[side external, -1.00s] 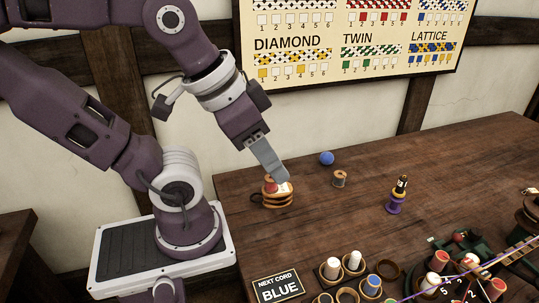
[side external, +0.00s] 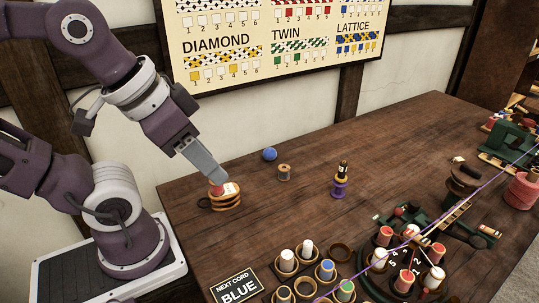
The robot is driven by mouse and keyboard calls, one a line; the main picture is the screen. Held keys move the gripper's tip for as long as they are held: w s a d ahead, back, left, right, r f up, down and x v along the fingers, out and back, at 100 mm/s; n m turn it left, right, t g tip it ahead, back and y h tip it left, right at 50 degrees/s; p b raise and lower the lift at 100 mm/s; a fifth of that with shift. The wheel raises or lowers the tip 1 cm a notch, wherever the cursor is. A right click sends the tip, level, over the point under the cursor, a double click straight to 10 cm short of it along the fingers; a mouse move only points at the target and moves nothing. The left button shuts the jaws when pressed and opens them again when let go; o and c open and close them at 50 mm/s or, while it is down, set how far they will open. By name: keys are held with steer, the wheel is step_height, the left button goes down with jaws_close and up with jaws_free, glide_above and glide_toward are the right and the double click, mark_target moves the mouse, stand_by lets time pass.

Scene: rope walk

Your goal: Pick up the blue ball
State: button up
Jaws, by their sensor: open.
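The blue ball (side external: 270,154) lies on the wooden table towards its back edge, close to the wall. My gripper (side external: 212,183) is to the left of the ball and apart from it. It points down over a coil of tan rope (side external: 226,200) with a red item (side external: 216,190) and a pale tag by it. My gripper is open. I see it side on, so the gap between its fingers is hidden, and I cannot tell whether its tips touch the red item.
A purple and yellow stack (side external: 340,183) stands further right. Bobbins in round holders, a "NEXT CORD BLUE" sign (side external: 235,287) and a cord machine (side external: 405,262) fill the front.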

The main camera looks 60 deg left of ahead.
steer(key=o, duration=0.6)
